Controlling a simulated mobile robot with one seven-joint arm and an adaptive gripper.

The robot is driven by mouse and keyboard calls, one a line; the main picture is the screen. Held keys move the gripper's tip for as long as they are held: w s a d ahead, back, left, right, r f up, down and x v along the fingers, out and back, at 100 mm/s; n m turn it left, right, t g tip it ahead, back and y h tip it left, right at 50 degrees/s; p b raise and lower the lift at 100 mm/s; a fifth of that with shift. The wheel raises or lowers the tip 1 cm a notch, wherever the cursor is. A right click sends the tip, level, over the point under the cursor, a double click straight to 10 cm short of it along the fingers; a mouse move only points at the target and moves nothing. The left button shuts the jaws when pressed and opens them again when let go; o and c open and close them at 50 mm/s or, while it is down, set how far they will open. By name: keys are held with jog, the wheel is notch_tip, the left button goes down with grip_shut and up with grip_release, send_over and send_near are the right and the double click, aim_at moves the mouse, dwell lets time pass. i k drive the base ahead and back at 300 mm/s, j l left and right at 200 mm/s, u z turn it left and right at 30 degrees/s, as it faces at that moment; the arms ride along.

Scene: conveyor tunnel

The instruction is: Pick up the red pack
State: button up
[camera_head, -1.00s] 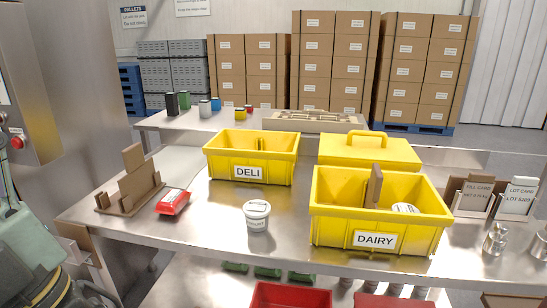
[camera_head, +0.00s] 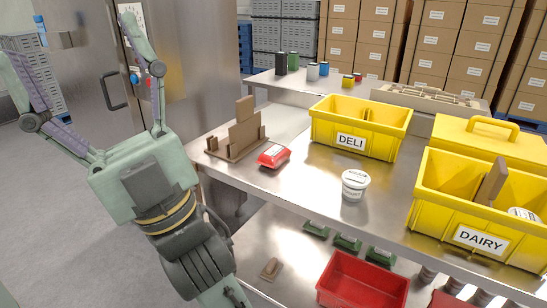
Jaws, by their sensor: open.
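The red pack (camera_head: 273,156) lies flat on the steel table (camera_head: 305,185) near its left end, beside a brown stepped rack (camera_head: 238,138). My gripper (camera_head: 85,35) is at the left of the view, its two fingers spread wide and empty. It is well to the left of the red pack, in front of the steel cabinet, and apart from the table objects. Nothing covers the pack.
A white lidded tub (camera_head: 354,186) stands right of the pack. Yellow crates marked DELI (camera_head: 351,141) and DAIRY (camera_head: 478,238) stand further right. A red bin (camera_head: 360,282) is on the lower shelf. A steel cabinet (camera_head: 195,60) rises behind my gripper.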

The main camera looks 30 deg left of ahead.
aim_at(272, 157)
jog(key=j+z, duration=0.2)
jog(key=z, duration=0.3)
jog(key=j+z, duration=0.25)
jog(key=z, duration=0.2)
jog(key=j+z, duration=0.2)
jog(key=z, duration=0.3)
jog(key=k+j+z, duration=0.3)
jog(key=j, duration=0.2)
jog(key=k+j+z, duration=0.4)
jog(key=k+j, duration=0.55)
jog(key=j, duration=0.2)
jog(key=k+j, duration=0.65)
jog(key=j+z, duration=0.05)
jog(key=j, duration=0.1)
